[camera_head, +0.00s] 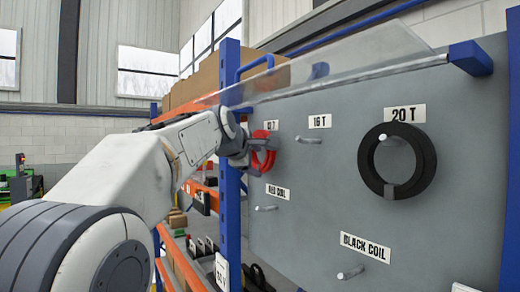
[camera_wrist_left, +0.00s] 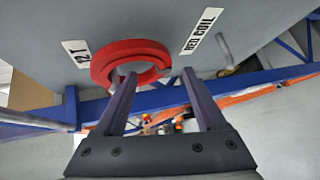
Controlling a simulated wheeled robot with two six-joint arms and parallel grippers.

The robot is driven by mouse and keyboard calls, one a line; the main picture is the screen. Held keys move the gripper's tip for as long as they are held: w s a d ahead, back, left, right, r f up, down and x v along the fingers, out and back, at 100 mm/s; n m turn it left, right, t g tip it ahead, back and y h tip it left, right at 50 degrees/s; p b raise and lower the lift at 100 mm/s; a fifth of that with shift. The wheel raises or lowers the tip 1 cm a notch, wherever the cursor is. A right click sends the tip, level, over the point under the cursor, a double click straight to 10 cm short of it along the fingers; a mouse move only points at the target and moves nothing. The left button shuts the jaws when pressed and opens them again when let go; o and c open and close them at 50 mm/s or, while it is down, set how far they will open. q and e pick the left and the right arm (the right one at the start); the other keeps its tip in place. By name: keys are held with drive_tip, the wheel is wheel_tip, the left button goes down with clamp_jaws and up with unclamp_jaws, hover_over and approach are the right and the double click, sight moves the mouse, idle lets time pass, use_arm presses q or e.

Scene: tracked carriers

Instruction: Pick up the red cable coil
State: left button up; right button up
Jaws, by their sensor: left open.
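In the left wrist view the coil (camera_wrist_left: 128,49) is a thick red ring beside a partly legible label. My left gripper (camera_wrist_left: 159,77) is open there. Its left finger overlaps the ring's lower opening, and its right fingertip is just outside the ring's right side. I cannot tell whether the fingers reach around the rim or stay in front of it. My right gripper is not in view.
The grey board (camera_head: 310,215) has empty pegs and labels. A black coil (camera_head: 427,160) hangs at its right under "20 T". A clear sloping panel (camera_head: 340,70) juts out above. A blue post (camera_head: 231,190) and orange shelving with goods stand left of the board.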

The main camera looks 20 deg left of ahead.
sight(260, 166)
use_arm(q)
drive_tip(key=x, duration=0.1)
drive_tip(key=p+x, duration=0.1)
drive_tip(key=x, duration=0.1)
drive_tip(key=p+x, duration=0.1)
drive_tip(key=shift+w+a+f, duration=0.2)
drive_tip(key=shift+w+a, duration=0.05)
drive_tip(key=shift+a, duration=0.05)
drive_tip(key=shift+w+f, duration=0.15)
drive_tip(key=shift+w, duration=0.1)
clamp_jaws()
